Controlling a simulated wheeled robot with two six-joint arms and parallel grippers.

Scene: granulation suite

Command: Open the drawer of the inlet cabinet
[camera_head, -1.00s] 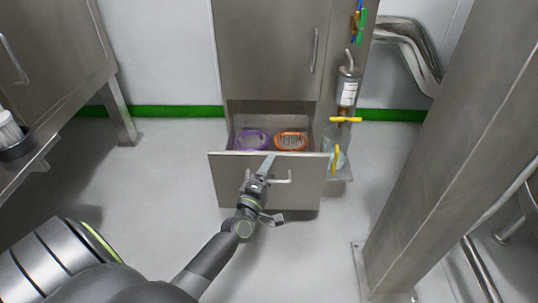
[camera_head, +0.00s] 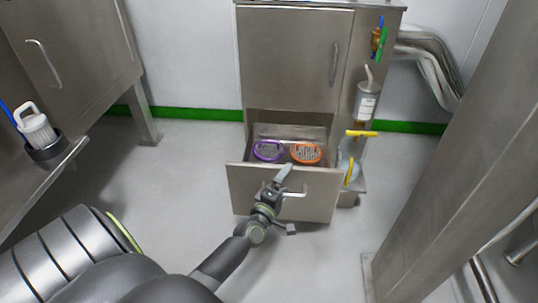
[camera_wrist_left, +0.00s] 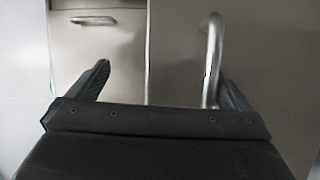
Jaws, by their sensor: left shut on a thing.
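The inlet cabinet (camera_head: 293,62) stands at the back middle in the head view. Its drawer (camera_head: 262,192) is pulled out, front panel toward me. A purple-rimmed round item (camera_head: 268,150) and an orange-rimmed one (camera_head: 306,153) lie inside. My left gripper (camera_head: 281,182) is at the drawer front, shut on the drawer handle (camera_head: 296,194), whose right part shows beside it. In the left wrist view, a metal handle bar (camera_wrist_left: 214,50) lies against the right finger; the left finger stands apart from it. My right gripper is out of view.
A bottle (camera_head: 367,100) and yellow-handled fittings (camera_head: 361,133) sit at the cabinet's right side. A large steel post (camera_head: 450,170) stands at right. A bench with a white-handled item (camera_head: 36,128) is at left. Floor around the drawer is clear.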

